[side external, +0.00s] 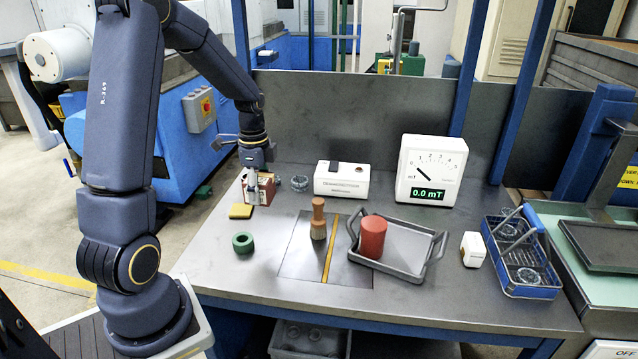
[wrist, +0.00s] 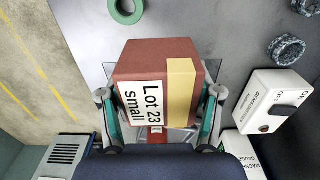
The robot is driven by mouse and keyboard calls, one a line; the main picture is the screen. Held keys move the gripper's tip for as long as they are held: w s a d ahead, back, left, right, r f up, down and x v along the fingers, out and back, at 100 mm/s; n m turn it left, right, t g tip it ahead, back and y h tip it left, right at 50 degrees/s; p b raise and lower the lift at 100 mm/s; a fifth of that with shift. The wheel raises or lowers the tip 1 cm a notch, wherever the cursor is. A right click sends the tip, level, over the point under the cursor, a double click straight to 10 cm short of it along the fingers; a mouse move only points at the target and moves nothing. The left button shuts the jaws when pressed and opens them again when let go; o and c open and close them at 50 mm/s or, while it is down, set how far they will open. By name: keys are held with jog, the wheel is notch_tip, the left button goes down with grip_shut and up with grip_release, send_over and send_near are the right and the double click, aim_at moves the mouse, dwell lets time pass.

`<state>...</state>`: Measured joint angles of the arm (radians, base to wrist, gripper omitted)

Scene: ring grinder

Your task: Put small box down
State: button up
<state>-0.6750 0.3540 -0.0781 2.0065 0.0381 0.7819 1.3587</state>
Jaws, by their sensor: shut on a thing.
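The small box (side external: 267,191) is reddish-brown with a pale yellow band. In the wrist view the small box (wrist: 145,62) shows a white label reading "Lot 23 small". My gripper (side external: 258,180) is at the back left of the grey table, with a finger on either side of the box. In the wrist view my gripper (wrist: 160,115) is shut on the box's two sides. The box is at or just above the table top; I cannot tell whether its underside touches. The fingers partly hide it in the side view.
A brush (side external: 318,221), a tray (side external: 418,268) with a red cylinder (side external: 372,237), and a blue basket (side external: 525,291) are farther right.

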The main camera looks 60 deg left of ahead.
jog(key=w+a+f, duration=0.3)
jog(key=w+f, duration=0.1)
jog(key=w, duration=0.3)
send_over(289, 213)
notch_tip(289, 213, down, 5)
jog(key=shift+s+r, duration=0.1)
jog(key=shift+r, duration=0.1)
jog(key=shift+f, duration=1.7)
jog(key=shift+f, duration=0.1)
jog(key=o, duration=1.4)
